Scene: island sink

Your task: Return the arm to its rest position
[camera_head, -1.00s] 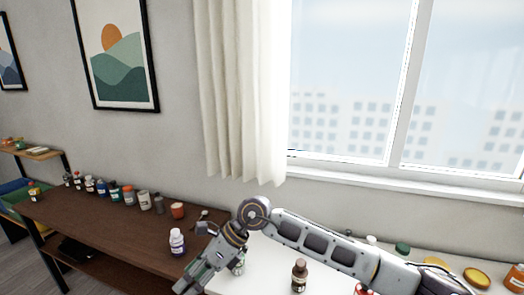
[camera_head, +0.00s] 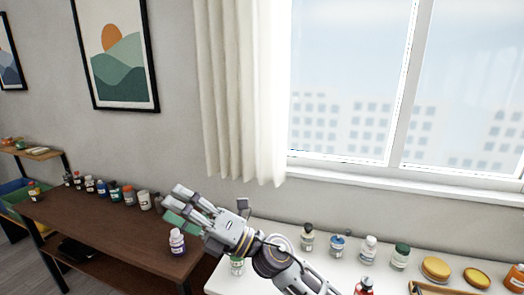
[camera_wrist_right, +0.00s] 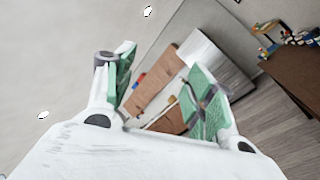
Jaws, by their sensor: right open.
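My right arm comes in from the bottom of the head view, and its gripper (camera_head: 178,212) hangs over the right end of the brown wooden table. In the right wrist view the two green-padded fingers (camera_wrist_right: 163,92) stand wide apart with nothing between them. My left gripper does not show.
The brown table (camera_head: 95,228) has a row of several bottles along its back edge. The white counter (camera_head: 330,262) at the right holds several bottles and yellow lids (camera_head: 436,268). A wall and a curtain (camera_head: 240,95) are behind. The table's front middle is clear.

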